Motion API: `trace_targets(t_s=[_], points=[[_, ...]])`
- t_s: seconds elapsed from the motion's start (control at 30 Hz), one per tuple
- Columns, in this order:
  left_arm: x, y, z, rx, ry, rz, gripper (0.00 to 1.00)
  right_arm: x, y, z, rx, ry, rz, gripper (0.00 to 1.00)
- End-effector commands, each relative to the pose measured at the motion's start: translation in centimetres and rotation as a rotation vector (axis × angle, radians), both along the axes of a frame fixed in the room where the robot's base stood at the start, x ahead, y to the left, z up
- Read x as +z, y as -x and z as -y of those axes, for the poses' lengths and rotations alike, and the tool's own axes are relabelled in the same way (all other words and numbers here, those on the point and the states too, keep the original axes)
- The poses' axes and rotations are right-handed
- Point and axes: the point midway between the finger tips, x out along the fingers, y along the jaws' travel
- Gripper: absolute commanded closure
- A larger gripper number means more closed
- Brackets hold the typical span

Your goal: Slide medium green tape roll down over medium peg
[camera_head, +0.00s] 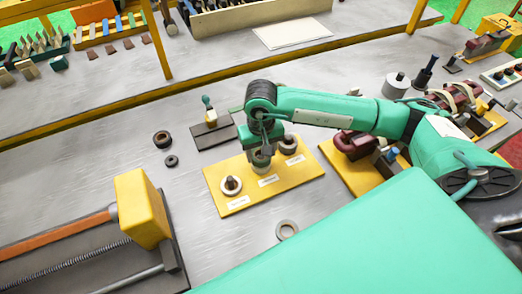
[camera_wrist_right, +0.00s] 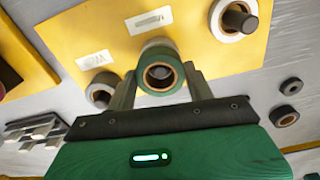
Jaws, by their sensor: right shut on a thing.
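The green tape roll (camera_wrist_right: 144,50) has a green rim and a tan core, and sits between the two fingers of my right gripper (camera_wrist_right: 160,84), which is shut on it. In the head view my right gripper (camera_head: 262,156) points down over the middle of the yellow peg board (camera_head: 215,173). The medium peg is mostly hidden behind the roll and fingers; I cannot tell how far the roll is down around it. A white roll (camera_head: 231,185) is around the left peg. A dark roll (camera_head: 289,143) is at the board's right place. My left gripper is not in view.
Two dark rings (camera_head: 162,139) (camera_head: 171,160) lie loose left of the board, and a grey ring (camera_head: 287,229) lies in front. A small dark base with an upright tool (camera_head: 210,118) stands behind. A vise with a yellow jaw (camera_head: 143,208) is at the left.

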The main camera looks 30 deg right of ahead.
Motion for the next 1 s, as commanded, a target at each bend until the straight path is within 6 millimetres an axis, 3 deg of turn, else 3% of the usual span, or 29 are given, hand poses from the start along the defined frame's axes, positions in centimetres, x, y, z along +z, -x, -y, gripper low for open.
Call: trace_targets(t_s=[0.17,0.2,0.33,0.73,1.0], points=[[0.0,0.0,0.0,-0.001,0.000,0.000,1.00,0.1,0.0,0.0,0.000,0.000,0.000,0.70],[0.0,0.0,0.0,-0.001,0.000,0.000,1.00,0.1,0.0,0.0,0.000,0.000,0.000,0.45],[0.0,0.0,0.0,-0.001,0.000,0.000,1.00,0.1,0.0,0.0,0.000,0.000,0.000,0.22],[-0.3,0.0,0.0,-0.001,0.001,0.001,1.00,0.8,-0.1,0.0,0.001,-0.001,0.002,0.22],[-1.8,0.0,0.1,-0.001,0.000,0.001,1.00,5.9,-0.1,0.0,0.002,-0.001,0.008,0.22]])
